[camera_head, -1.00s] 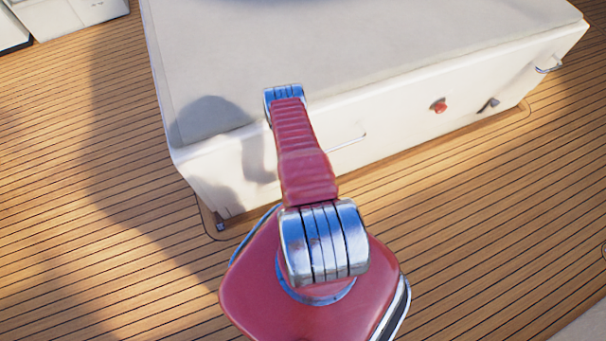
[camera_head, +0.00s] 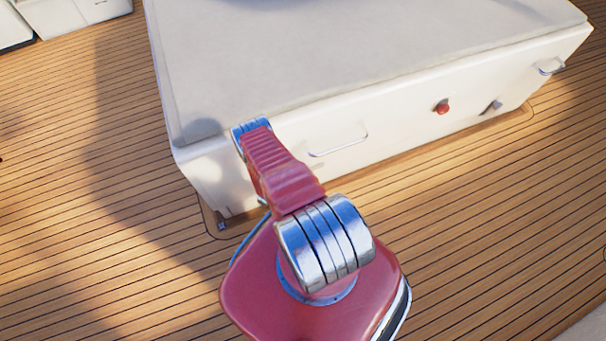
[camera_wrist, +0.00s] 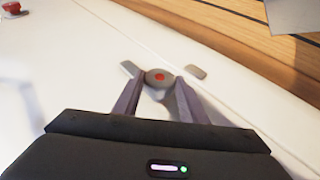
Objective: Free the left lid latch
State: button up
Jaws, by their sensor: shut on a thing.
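The left lid latch (camera_wrist: 158,77) is in the middle of the wrist view: a round grey hub with a red dot on the white hatch front. A flat grey tab (camera_wrist: 130,68) sticks out at its upper left. In the head view my arm hides this latch and the gripper.
The knob also shows in the wrist view (camera_wrist: 12,8). Open teak deck (camera_head: 470,200) lies in front.

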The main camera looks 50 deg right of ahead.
jog(key=shift+w+d+r, duration=0.1)
jog(key=shift+d, duration=0.05)
dwell(0.4)
jog(key=o, duration=1.1)
jog(key=shift+c, duration=0.2)
jog(key=shift+a, duration=0.2)
